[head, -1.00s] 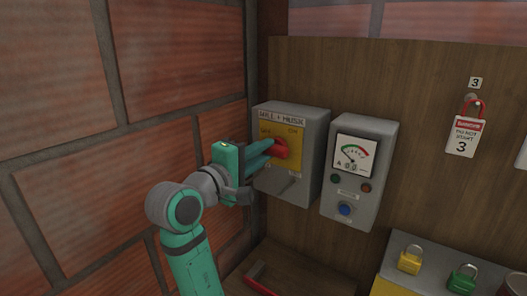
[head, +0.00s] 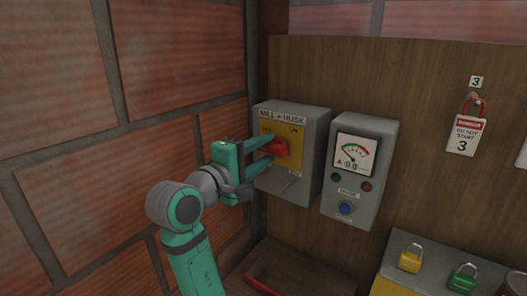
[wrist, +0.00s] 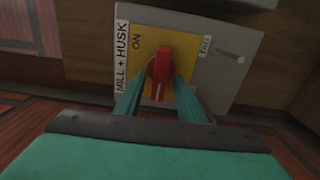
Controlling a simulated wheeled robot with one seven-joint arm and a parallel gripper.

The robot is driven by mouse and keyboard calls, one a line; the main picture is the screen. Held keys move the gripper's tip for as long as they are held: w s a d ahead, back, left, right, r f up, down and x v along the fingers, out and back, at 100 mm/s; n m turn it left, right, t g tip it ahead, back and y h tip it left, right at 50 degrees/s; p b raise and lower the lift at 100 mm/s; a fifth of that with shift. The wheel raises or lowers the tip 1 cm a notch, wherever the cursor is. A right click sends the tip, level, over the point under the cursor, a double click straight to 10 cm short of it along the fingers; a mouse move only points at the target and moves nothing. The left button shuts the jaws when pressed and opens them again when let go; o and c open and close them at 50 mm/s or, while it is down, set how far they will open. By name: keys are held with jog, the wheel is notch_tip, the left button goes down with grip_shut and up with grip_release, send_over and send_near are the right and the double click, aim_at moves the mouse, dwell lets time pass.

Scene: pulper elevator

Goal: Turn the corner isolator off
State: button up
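The corner isolator (head: 315,150) is a grey box labelled MILL + HUSK, with a yellow plate and a red rotary knob (head: 281,148). The knob also shows in the wrist view (wrist: 160,70), its white mark at the bottom of that picture, away from the ON label at upper left. My gripper (head: 272,149) is at the isolator's front, one finger on each side of the knob. In the wrist view, the fingers (wrist: 158,85) stand apart with slight gaps beside the knob. The left finger covers part of the plate, where another label would be.
A grey meter box (head: 358,185) with a dial, small lamps and a blue button stands right of the isolator. A red padlock with a danger tag (head: 466,136) hangs further right. Yellow (head: 410,260) and green (head: 462,278) padlocks lie lower right. A brick wall rises close on the left.

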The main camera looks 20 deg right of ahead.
jog(key=v, duration=1)
jog(key=shift+s+a, duration=0.3)
